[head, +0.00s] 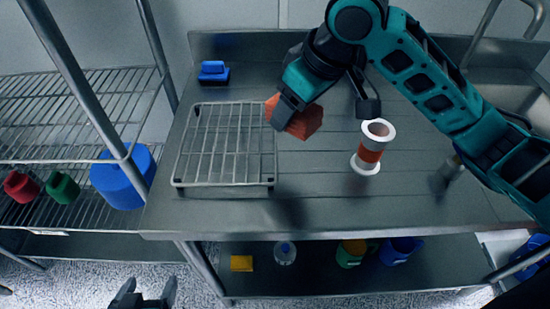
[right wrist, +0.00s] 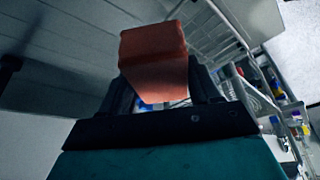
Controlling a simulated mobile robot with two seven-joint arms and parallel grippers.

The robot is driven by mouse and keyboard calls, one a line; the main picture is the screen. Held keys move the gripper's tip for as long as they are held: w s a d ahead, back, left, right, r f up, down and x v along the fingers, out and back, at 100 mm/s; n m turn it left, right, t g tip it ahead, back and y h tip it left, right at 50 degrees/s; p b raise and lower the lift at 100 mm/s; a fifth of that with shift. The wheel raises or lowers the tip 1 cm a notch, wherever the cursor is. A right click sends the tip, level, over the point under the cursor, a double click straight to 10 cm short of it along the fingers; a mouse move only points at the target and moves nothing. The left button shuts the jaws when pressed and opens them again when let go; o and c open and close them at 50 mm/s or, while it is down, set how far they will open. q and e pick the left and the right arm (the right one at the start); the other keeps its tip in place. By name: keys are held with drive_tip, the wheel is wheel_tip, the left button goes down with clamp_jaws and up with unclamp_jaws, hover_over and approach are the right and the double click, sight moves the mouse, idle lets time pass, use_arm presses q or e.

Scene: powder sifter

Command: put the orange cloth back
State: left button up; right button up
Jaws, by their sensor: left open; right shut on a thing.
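An orange cloth (head: 303,121), bunched into a block shape, is held above the steel table in the head view. My right gripper (head: 287,108) is shut on it, near the right edge of the wire rack. In the right wrist view the cloth (right wrist: 155,65) sits between the fingers of the right gripper (right wrist: 163,98). The gripper hides part of the cloth in the head view. My left gripper (head: 143,298) is low at the bottom edge of the head view, open and empty, away from the table.
A wire rack (head: 228,185) stands on the table's left part. A white-ended sifter with an orange band (head: 370,152) stands to the right. A blue brush (head: 213,72) lies at the back left. Wire shelving (head: 85,88) with a blue jug (head: 118,180) is at left. A lower shelf holds a yellow sponge (head: 241,263).

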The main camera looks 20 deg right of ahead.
drive_tip(key=a+r+n+g+y+p, duration=0.1)
drive_tip(key=a+r+n+g+y, duration=0.15)
drive_tip(key=r+n, duration=0.6)
drive_tip(key=b, duration=0.3)
approach(269, 166)
drive_tip(key=shift+h, duration=0.25)
drive_tip(key=x, duration=0.5)
drive_tip(key=shift+a+r, duration=0.1)
drive_tip(key=shift+a, duration=0.35)
drive_tip(key=shift+w+f, duration=0.1)
drive_tip(key=shift+f, duration=0.25)
drive_tip(key=shift+f, duration=0.1)
drive_tip(key=o, duration=0.9)
drive_tip(key=shift+o, duration=0.2)
